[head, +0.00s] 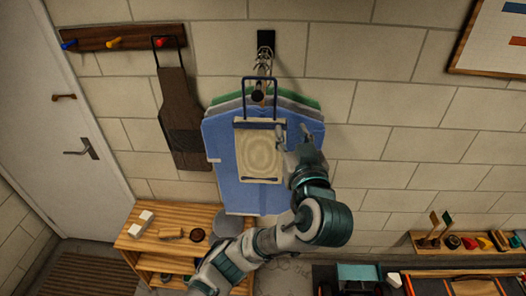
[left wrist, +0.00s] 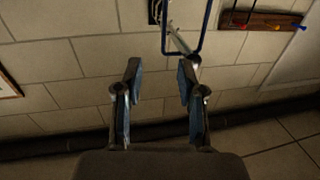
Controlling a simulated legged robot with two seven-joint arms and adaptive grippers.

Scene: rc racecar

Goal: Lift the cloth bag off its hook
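The beige cloth bag (head: 259,152) hangs flat in front of the blue garments, its blue handle (head: 262,82) looped up over a metal hook (head: 257,96). In the left wrist view, the handle (left wrist: 185,50) shows as a blue loop around the metal rod, beyond the fingertips. My left gripper (head: 293,135) is at the bag's right edge, below the handle. Its two fingers (left wrist: 160,75) are apart with nothing between them. I cannot tell whether a finger touches the bag. My right gripper is not in view.
Blue garments (head: 221,140) hang behind the bag. A dark apron (head: 180,120) hangs on a peg rack (head: 88,40) to the left. A wooden shelf unit (head: 170,222) stands below, and a small tool shelf (head: 460,248) is at right.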

